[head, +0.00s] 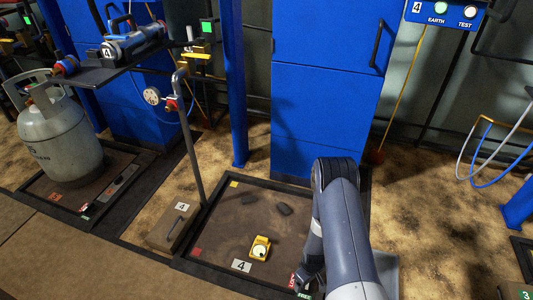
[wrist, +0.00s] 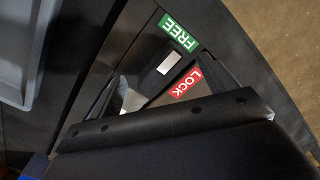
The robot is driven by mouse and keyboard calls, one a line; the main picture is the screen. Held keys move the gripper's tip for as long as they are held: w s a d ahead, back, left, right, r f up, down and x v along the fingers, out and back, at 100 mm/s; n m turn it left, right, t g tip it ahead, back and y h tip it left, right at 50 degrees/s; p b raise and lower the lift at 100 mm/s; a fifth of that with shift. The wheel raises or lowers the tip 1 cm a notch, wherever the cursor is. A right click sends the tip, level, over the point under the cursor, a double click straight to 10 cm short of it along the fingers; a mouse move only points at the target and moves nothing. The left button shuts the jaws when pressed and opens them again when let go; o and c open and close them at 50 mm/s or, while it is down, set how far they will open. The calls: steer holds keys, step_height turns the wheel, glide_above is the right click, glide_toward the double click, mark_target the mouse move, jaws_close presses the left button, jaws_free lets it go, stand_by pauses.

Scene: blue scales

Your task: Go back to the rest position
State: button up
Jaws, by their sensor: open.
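My gripper (head: 306,283) is low at the front of the head view, at the right front corner of the dark scale platform (head: 222,228). My arm largely hides it there. It is open, and I see nothing held in it. In the wrist view, the dark body of my gripper crosses the lower part. Just beyond it are a green FREE label (wrist: 179,32) and a red LOCK label (wrist: 186,83), with a dark piece bearing a pale patch (wrist: 168,62) between them. I cannot tell whether my gripper touches that piece.
A yellow device (head: 260,247) lies on the platform near a number 4 plate (head: 241,266). A tall blue cabinet (head: 325,80) stands behind. A grey gas cylinder (head: 62,135) stands on another scale at left. A thin post (head: 190,145) rises beside the platform.

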steer(key=m+p, duration=0.1)
steer(key=m, duration=0.4)
steer(key=shift+w+r+m+p, duration=0.1)
steer(key=shift+m+p, duration=0.2)
steer(key=shift+p, duration=0.1)
steer(key=m+p, duration=0.2)
steer(key=m, duration=0.3)
steer(key=shift+w, duration=0.15)
steer(key=shift+r+m+p, duration=0.3)
steer(key=shift+r+p, duration=0.45)
steer(key=shift+r, duration=0.65)
